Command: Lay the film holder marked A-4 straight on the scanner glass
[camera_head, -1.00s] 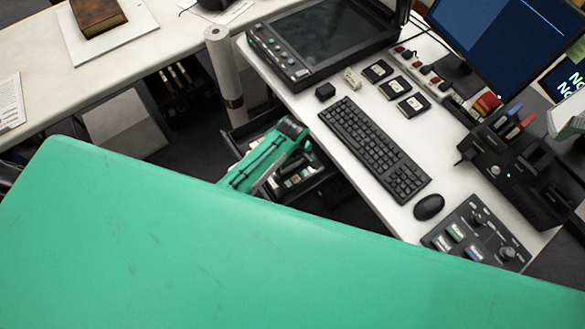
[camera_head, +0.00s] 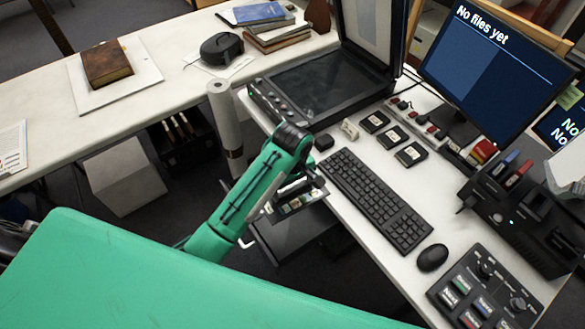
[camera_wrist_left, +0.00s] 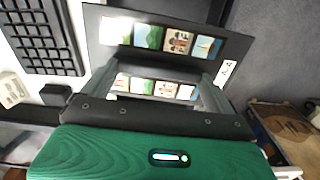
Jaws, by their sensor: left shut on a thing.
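My left gripper (camera_head: 284,190) is shut on a dark film holder (camera_wrist_left: 150,36) with rows of small coloured pictures. In the left wrist view the fingers (camera_wrist_left: 160,72) reach across the holder. A white label (camera_wrist_left: 228,71) on its right end carries sideways writing that looks like A-4. In the head view the holder (camera_head: 303,201) is partly hidden behind my green forearm and wrist, off the desk's left edge and above a dark drawer. The scanner (camera_head: 268,100) stands on the desk beyond it with its lid (camera_head: 374,38) raised. Its dark glass (camera_head: 325,84) looks bare. My right gripper is not in view.
A keyboard (camera_head: 375,200), mouse (camera_head: 432,257) and several small dark cases (camera_head: 410,154) lie on the desk. A small black block (camera_head: 323,142) sits near the scanner's front. A white roll (camera_head: 226,125) stands in the gap between the tables. A monitor (camera_head: 495,65) is at the right.

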